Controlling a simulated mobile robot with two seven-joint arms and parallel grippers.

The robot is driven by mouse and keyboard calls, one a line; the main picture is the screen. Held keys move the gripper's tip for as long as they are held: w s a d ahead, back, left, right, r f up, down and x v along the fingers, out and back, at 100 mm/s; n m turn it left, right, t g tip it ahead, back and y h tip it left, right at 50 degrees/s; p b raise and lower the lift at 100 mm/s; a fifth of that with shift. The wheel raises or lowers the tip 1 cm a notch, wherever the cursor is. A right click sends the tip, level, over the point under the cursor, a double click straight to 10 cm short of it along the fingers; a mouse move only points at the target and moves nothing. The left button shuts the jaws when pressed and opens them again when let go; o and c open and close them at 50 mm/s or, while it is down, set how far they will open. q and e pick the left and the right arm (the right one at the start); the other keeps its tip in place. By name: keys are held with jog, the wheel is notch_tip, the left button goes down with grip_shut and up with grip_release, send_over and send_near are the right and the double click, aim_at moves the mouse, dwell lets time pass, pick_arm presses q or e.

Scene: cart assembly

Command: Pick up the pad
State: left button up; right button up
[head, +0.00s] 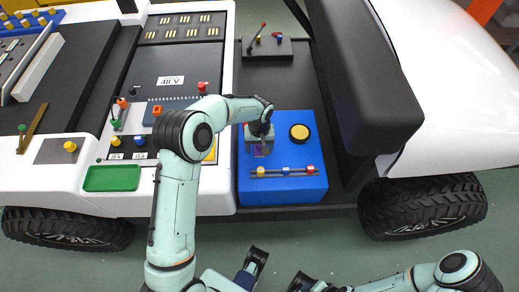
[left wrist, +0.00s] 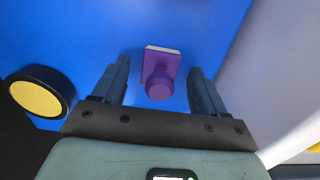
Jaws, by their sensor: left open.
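The pad is taken to be the purple piece with a round knob (left wrist: 159,84) and a flat, pale-edged plate in the left wrist view. It is against the blue surface. My left gripper (left wrist: 159,82) is open, with one finger on each side of the knob and visible gaps to both. Whether the fingertips reach down around it is hard to tell. In the head view, my left gripper (head: 261,150) is over the blue panel (head: 250,191), with a little purple showing between the fingers.
A yellow-topped black knob (head: 300,132) stands right of the left gripper. A black bar with colored knobs (head: 285,171) lies in front. A black seat (head: 365,70) rises at the right. A green tray (head: 112,178) is at the left.

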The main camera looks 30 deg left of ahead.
pick_arm(q)
jog(key=shift+f, duration=0.25)
jog(key=c, duration=1.1)
jog(key=shift+r, duration=0.15)
jog(key=shift+c, duration=0.2)
notch_tip(320, 180, up, 20)
jog(key=p, duration=0.2)
jog(key=shift+p, duration=0.3)
